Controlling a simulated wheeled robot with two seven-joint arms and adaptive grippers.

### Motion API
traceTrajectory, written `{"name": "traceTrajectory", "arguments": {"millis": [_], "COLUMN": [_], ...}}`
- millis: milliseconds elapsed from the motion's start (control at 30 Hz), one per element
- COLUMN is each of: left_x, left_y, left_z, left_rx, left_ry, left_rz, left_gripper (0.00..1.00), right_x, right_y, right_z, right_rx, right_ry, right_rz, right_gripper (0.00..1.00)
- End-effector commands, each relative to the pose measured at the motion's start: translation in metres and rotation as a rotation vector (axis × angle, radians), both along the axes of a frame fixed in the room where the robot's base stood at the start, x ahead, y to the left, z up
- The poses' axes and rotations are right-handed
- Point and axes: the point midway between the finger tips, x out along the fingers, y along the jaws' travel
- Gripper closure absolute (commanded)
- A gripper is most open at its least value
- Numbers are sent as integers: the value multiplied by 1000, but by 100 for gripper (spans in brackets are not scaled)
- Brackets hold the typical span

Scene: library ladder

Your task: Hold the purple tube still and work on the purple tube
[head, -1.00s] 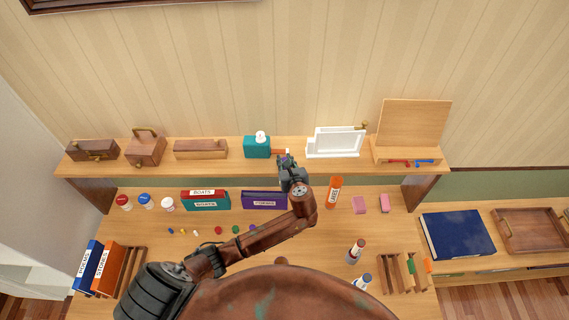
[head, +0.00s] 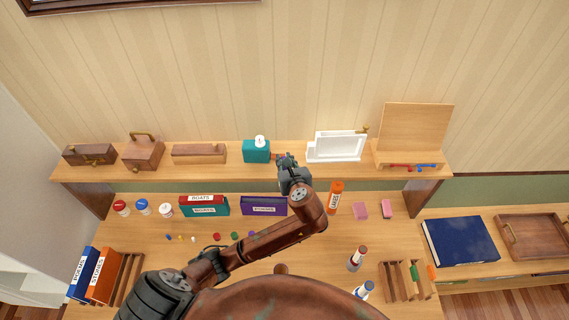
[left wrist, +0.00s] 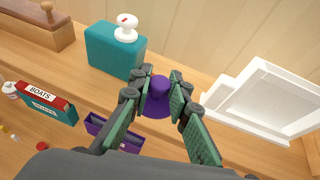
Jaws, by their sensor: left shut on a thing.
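The purple tube (left wrist: 158,104) shows in the left wrist view between the two green-padded fingers, with its narrower round end toward the top of the picture. My left gripper (left wrist: 160,94) is shut on it. In the head view my left gripper (head: 284,158) is over the front part of the raised shelf, between the teal box and the white frame, and hides most of the tube. How the tube's lower end rests cannot be seen. My right gripper is not in view.
On the shelf (head: 232,171), the teal box (head: 256,151) with a white-topped knob is left of my gripper and the white frame (head: 337,145) is right.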

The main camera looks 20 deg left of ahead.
Motion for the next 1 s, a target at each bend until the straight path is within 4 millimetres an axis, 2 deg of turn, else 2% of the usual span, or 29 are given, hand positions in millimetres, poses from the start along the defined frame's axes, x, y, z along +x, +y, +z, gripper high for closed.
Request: {"name": "traceTrajectory", "arguments": {"millis": [33,200,300,500,667,767,833,1000], "left_x": [-8,-46,-63,-82,-87,-88,-88,-91], "left_y": [-6,-23,-31,-39,-41,-39,-37,-33], "left_z": [11,27,35,45,46,36,22,-34], "left_rx": [-6,-3,-3,0,0,1,1,2], "left_ry": [-6,-3,-2,-1,1,2,2,5], "left_rz": [-4,-5,-3,-2,-1,-15,-36,-135], "left_gripper": [96,96,96,96,96,96,96,96], "right_x": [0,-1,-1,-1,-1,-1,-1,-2], "right_y": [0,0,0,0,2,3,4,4], "right_z": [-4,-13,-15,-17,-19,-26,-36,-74], "right_rx": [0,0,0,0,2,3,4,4], "right_ry": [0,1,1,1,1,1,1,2], "right_rz": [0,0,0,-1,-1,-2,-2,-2], "right_gripper": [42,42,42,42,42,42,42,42]}}
